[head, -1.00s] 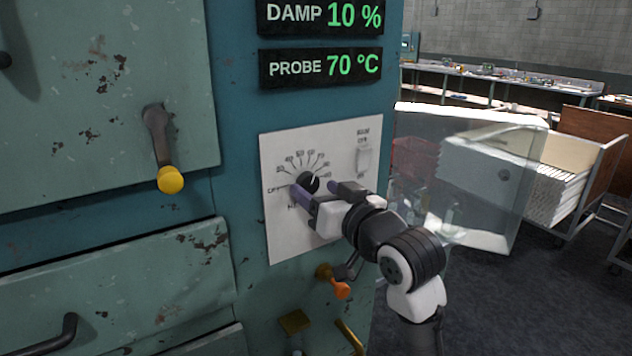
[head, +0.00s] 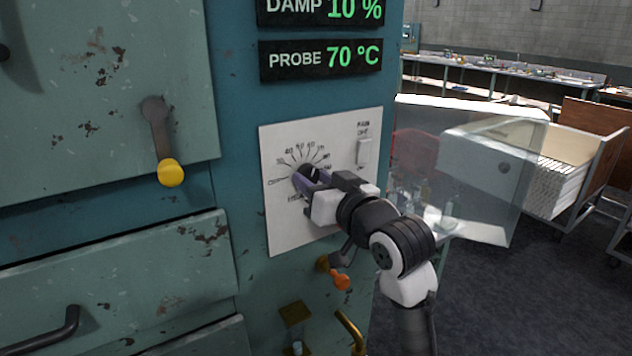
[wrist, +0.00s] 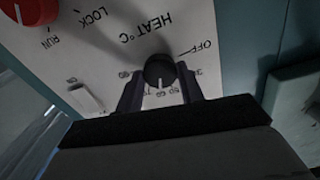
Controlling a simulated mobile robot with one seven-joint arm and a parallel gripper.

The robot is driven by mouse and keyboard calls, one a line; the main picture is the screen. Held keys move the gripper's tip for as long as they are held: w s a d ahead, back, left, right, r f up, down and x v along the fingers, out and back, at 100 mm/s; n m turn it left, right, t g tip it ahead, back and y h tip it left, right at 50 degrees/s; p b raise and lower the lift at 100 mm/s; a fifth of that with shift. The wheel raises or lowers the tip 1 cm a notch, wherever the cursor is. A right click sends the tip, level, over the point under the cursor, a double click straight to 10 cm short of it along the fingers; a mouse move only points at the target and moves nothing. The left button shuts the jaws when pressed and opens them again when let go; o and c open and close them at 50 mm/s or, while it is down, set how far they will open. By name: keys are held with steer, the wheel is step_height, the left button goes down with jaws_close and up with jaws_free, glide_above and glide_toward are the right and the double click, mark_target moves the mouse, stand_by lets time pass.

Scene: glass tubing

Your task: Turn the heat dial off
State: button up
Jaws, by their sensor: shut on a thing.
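The heat dial (head: 301,176) is a small black round knob on a white panel (head: 285,232), with numbers around it. My gripper (head: 313,182) reaches the dial from the right. In the wrist view its two dark fingers (wrist: 160,78) are closed on either side of the knob. In the head view the fingers hide part of the dial.
A white switch (head: 364,151) sits upper right on the panel. A red knob (wrist: 30,8) marked LOCK and RUN is close by in the wrist view. An orange-tipped lever (head: 341,282) is below the panel and a yellow-ended handle (head: 170,172) is left. The probe display (head: 322,60) reads 70 °C.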

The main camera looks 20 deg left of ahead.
steer(key=shift+f+n+b, duration=0.1)
steer(key=shift+n+b, duration=0.2)
steer(key=n+b, duration=0.4)
steer(key=shift+f+n, duration=0.1)
steer(key=shift+n, duration=0.2)
steer(key=n+b, duration=0.4)
steer(key=n, duration=0.2)
steer(key=n+b, duration=0.3)
steer(key=n, duration=0.2)
steer(key=shift+n, duration=0.4)
steer(key=n+b, duration=0.2)
steer(key=n, duration=0.3)
steer(key=shift+n, duration=0.4)
steer(key=o, duration=1)
steer(key=shift+r, duration=0.2)
steer(key=shift+d, duration=0.1)
